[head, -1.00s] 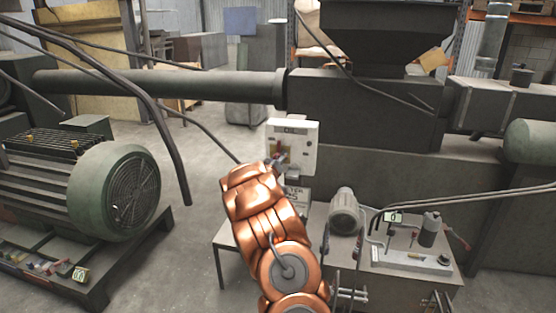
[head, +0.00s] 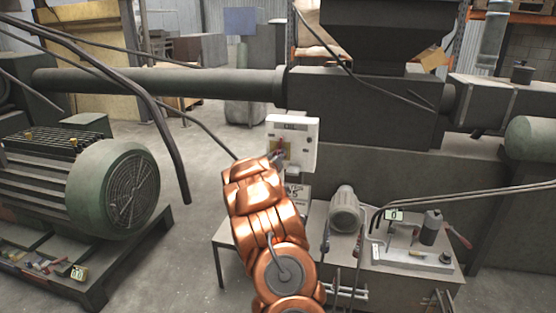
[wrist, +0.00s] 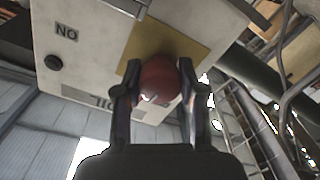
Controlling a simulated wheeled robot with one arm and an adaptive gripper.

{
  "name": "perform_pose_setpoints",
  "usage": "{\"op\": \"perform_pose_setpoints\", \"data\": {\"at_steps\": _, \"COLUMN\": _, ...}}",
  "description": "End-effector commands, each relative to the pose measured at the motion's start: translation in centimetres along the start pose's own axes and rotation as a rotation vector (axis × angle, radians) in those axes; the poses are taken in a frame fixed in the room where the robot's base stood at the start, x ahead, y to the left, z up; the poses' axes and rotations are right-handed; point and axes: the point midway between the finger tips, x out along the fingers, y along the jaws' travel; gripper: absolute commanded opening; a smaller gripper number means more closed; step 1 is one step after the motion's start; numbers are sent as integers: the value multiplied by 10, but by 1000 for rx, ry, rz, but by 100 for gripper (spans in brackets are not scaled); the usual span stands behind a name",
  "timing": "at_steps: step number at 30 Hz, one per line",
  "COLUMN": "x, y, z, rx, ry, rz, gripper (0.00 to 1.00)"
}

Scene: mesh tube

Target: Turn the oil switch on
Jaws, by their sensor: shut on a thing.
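The switch box (head: 303,143) is a pale panel on a stand in the middle of the head view. In the wrist view the panel (wrist: 95,40) fills the top, with a yellow plate (wrist: 192,43) and printed letters reading "NO" from this angle. A round red knob (wrist: 160,79) sits on the yellow plate. My gripper (wrist: 158,88) has its two dark fingers on either side of the red knob, shut on it. In the head view my copper-coloured arm hides most of the gripper and part of the panel.
A green motor (head: 112,190) stands on a low frame at left. A small pump unit with a bench (head: 405,262) stands right of my arm. A long pipe (head: 160,84) and dark machine housing (head: 360,110) lie behind. Loose cables hang at left. Floor shows between motor and bench.

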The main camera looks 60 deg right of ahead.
Motion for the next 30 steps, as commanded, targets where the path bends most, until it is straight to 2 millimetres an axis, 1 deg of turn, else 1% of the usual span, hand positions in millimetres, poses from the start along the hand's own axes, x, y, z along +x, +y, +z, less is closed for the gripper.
{"op": "perform_pose_setpoints", "data": {"at_steps": 1, "x": 0, "y": -4, "z": 2, "rx": 34, "ry": 3, "rz": -1, "gripper": 5}}
{"op": "perform_pose_setpoints", "data": {"at_steps": 8, "x": -1, "y": -5, "z": 3, "rx": 233, "ry": 3, "rz": -2, "gripper": 5}}
{"op": "perform_pose_setpoints", "data": {"at_steps": 30, "x": 0, "y": -3, "z": 1, "rx": 932, "ry": 5, "rz": -1, "gripper": 5}}
